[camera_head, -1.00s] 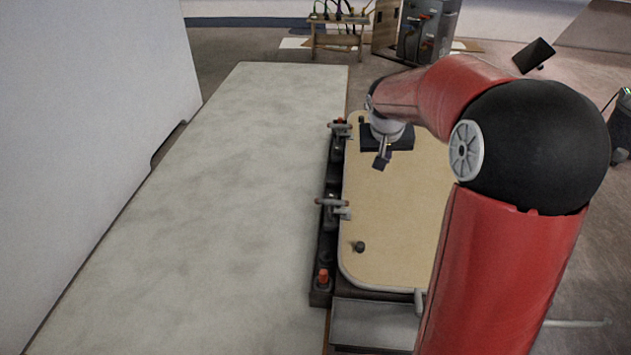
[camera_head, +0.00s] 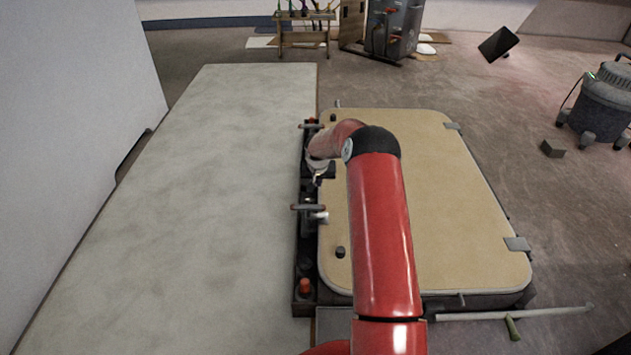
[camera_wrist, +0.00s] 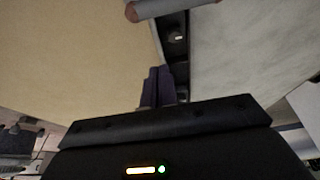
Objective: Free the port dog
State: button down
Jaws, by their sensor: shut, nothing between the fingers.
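Two dogs with grey bar handles sit on the dark rail along the left edge of the tan hatch lid (camera_head: 430,200): a far dog (camera_head: 311,126) and a near dog (camera_head: 309,208). I cannot tell by any label which is the port one. My gripper (camera_head: 318,180) is over the rail between them, closer to the near dog. In the wrist view its dark fingers (camera_wrist: 160,84) are together and empty, pointing along the gap beside the lid. A grey handle with a pinkish end (camera_wrist: 172,8) crosses ahead of the fingertips, apart from them.
A small dark knob (camera_head: 340,252) stands on the lid's near left corner. An orange-red piece (camera_head: 304,287) is on the rail's near end. The pale panel (camera_head: 215,190) left of the rail is clear. A pale bar with a green grip (camera_head: 512,327) lies at front right.

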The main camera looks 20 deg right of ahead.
aim_at(308, 215)
jog(key=shift+s+a+f, duration=0.1)
jog(key=shift+s+f, duration=0.2)
jog(key=shift+f, duration=0.8)
jog(key=shift+s+a+f, duration=0.1)
jog(key=shift+s+f, duration=0.15)
jog(key=shift+f, duration=0.85)
jog(key=shift+s+a+f, duration=0.1)
jog(key=shift+s+f, duration=0.2)
jog(key=shift+f, duration=0.8)
